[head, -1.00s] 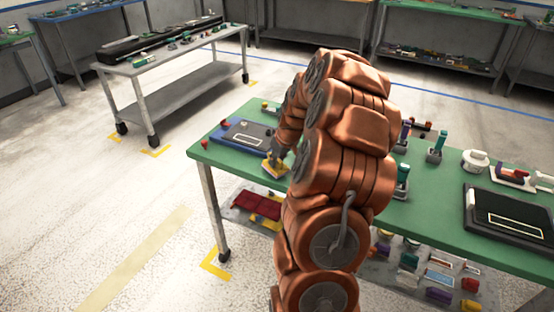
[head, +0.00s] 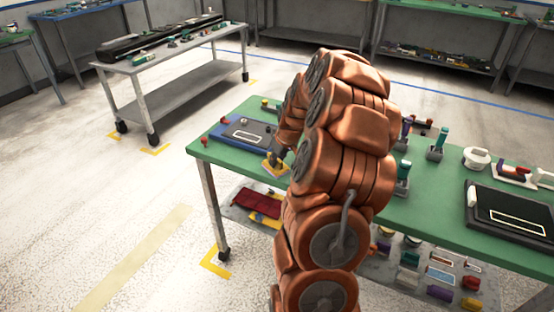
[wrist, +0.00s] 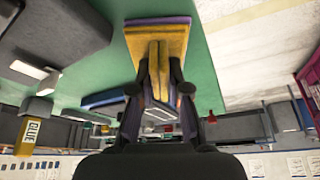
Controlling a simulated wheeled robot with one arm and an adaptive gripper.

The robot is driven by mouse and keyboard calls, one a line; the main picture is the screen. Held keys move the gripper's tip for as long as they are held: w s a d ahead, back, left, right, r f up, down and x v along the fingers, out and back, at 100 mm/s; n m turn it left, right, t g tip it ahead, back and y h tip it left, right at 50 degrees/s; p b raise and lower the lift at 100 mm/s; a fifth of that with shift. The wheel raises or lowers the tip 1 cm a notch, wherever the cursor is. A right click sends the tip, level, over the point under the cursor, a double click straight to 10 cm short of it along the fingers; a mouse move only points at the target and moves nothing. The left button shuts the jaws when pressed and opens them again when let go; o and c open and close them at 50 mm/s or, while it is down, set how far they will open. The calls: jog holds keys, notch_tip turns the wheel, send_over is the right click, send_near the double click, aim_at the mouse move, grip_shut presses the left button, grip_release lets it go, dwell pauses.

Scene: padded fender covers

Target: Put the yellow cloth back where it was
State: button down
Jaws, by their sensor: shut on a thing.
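The yellow cloth (head: 271,167) is at the front left part of the green table (head: 240,164), close to its front edge. In the wrist view the yellow cloth (wrist: 157,38) is a folded flat piece with a purple layer showing along its far edge. My gripper (head: 279,158) is shut on it, and the wrist view shows both fingers of my gripper (wrist: 159,88) pinching a raised fold. I cannot tell whether the cloth touches the tabletop. My arm hides part of the table behind it.
A blue padded cover (head: 228,138) with a dark panel lies just left of the cloth. A black case (head: 512,212) lies at the table's right. Small upright tools (head: 438,145) stand between. The lower shelf holds a dark red cloth (head: 257,200). The floor at left is open.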

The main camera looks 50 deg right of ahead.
jog(key=c, duration=1.1)
grip_release()
jog(key=shift+o, duration=0.2)
jog(key=shift+r, duration=0.1)
jog(key=v, duration=1.1)
jog(key=shift+r, duration=0.4)
jog(key=shift+s+a, duration=0.1)
